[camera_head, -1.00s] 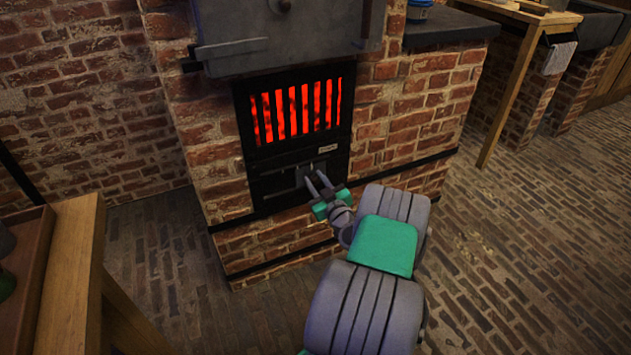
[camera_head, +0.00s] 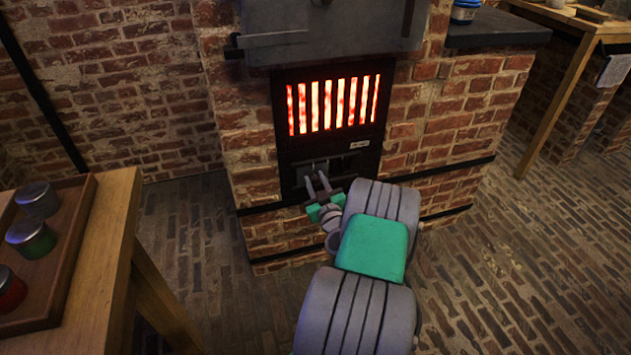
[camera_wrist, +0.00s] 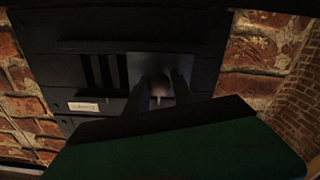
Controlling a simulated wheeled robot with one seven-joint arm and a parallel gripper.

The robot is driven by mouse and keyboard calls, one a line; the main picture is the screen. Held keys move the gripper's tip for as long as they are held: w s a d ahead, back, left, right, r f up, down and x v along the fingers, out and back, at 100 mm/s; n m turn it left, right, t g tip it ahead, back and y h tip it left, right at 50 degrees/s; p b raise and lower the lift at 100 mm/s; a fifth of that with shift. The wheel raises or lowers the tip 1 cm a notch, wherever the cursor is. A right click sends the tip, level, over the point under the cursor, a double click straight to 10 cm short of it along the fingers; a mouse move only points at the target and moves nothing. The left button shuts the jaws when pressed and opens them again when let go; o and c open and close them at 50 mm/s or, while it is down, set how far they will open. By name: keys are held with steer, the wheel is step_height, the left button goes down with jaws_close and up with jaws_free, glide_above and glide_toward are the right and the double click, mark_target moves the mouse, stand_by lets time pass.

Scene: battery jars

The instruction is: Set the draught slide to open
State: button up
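The draught slide (camera_head: 318,171) is a grey metal plate with a small knob, set in the black panel below the glowing grate (camera_head: 334,105). It also shows in the wrist view (camera_wrist: 150,66). It sits at the left part of its track in the head view, with dark slots (camera_wrist: 100,71) bared beside it. My gripper (camera_head: 319,181) reaches the slide from the front. In the wrist view its fingers (camera_wrist: 160,92) stand on both sides of the knob and appear closed on it. The exact finger contact is dark and partly hidden.
A pale label (camera_head: 360,144) is on the panel at the right. A wooden table (camera_head: 115,215) with a tray (camera_head: 70,245) of lidded jars stands at the left. A blue tub (camera_head: 465,11) is on the right ledge. Open brick floor lies at right.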

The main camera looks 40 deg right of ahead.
steer(key=o, duration=0.4)
steer(key=shift+w+a, duration=0.15)
steer(key=shift+a, duration=0.1)
steer(key=shift+o, duration=0.2)
steer(key=shift+d, duration=0.1)
steer(key=shift+s, duration=0.4)
steer(key=v, duration=0.7)
steer(key=shift+p, duration=0.35)
